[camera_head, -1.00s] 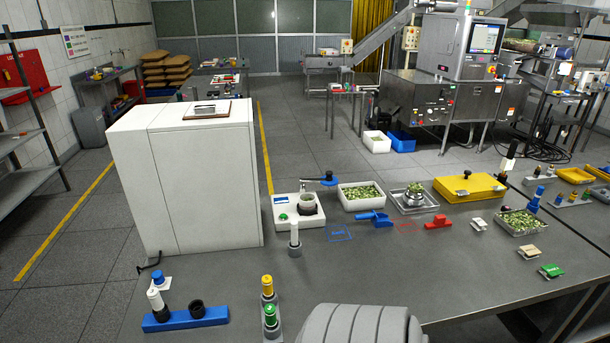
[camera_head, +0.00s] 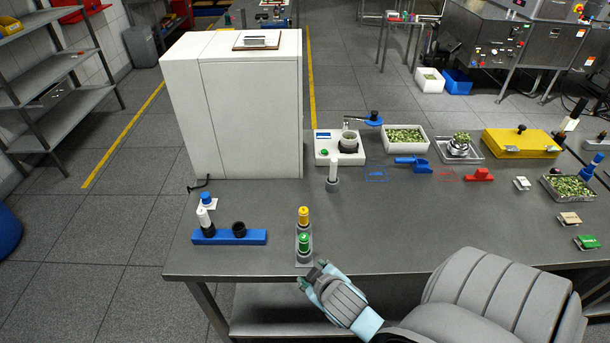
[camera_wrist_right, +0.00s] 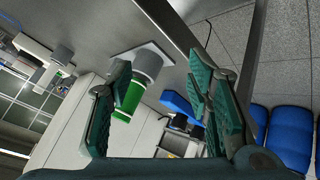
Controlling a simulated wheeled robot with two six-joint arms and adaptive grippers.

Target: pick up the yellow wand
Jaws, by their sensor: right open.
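The yellow wand (camera_head: 303,216) stands upright in a grey holder (camera_head: 304,260) near the table's front edge. My right gripper (camera_head: 312,276) is open and empty, just in front of the holder at the table edge. In the right wrist view the open gripper (camera_wrist_right: 158,68) has the green wand (camera_wrist_right: 130,95) showing between and beyond its fingers. I cannot make out the yellow wand in that view. My left gripper is not in view.
A blue rack (camera_head: 215,237) with a white-topped wand stands left of the holder. A white wand (camera_head: 333,172) in a grey base stands behind it. A large white cabinet (camera_head: 235,115) is at the back left. The tabletop (camera_head: 390,230) right of the holder is clear.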

